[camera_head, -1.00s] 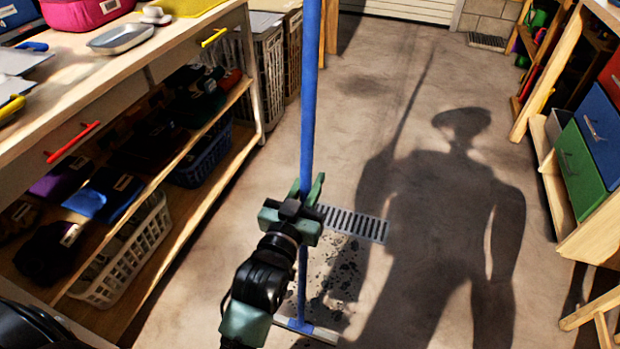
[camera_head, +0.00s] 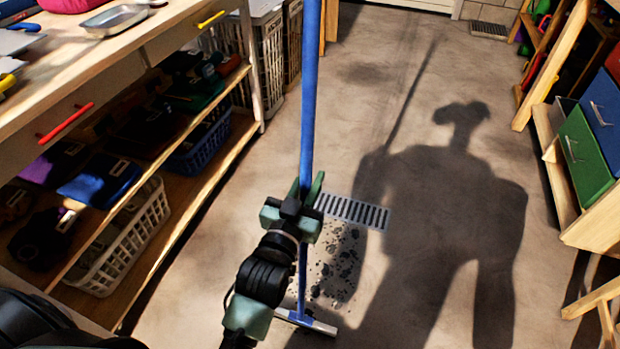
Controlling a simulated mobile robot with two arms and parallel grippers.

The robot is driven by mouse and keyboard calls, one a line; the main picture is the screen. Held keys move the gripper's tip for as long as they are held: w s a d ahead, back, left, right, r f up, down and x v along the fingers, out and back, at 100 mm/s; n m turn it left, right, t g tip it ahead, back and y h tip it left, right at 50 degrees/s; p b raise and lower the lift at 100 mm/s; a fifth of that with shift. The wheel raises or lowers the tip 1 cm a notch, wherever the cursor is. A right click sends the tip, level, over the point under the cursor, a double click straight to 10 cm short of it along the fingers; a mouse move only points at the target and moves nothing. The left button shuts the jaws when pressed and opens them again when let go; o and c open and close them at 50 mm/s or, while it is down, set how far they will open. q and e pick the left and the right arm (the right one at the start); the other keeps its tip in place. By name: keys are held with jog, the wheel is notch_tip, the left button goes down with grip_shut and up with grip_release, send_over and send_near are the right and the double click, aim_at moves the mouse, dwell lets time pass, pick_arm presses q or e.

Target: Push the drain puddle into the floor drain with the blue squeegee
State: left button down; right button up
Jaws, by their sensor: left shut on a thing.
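The blue squeegee (camera_head: 309,90) stands nearly upright, its long pole running out of the top of the view. My left gripper (camera_head: 301,200) is shut around the lower part of the pole. The squeegee head (camera_head: 318,324) is at the floor on the near side of the puddle. The drain puddle (camera_head: 340,268) shows as dark wet spots between the head and the floor drain (camera_head: 352,211), a slotted metal grate just beyond it. My gripper and arm may hide part of the puddle's left side. My right gripper is not in view.
A wooden workbench (camera_head: 190,190) with shelves, baskets and a red drawer handle lines the left. A wooden rack with green and blue drawers (camera_head: 584,155) stands at right. A second grate (camera_head: 489,30) lies far back. The floor between is clear, with my shadow across it.

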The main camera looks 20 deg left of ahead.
pick_arm(q)
jog(key=shift+f+b, duration=0.4)
jog(key=shift+f, duration=0.3)
dwell(0.6)
jog(key=shift+w, duration=0.15)
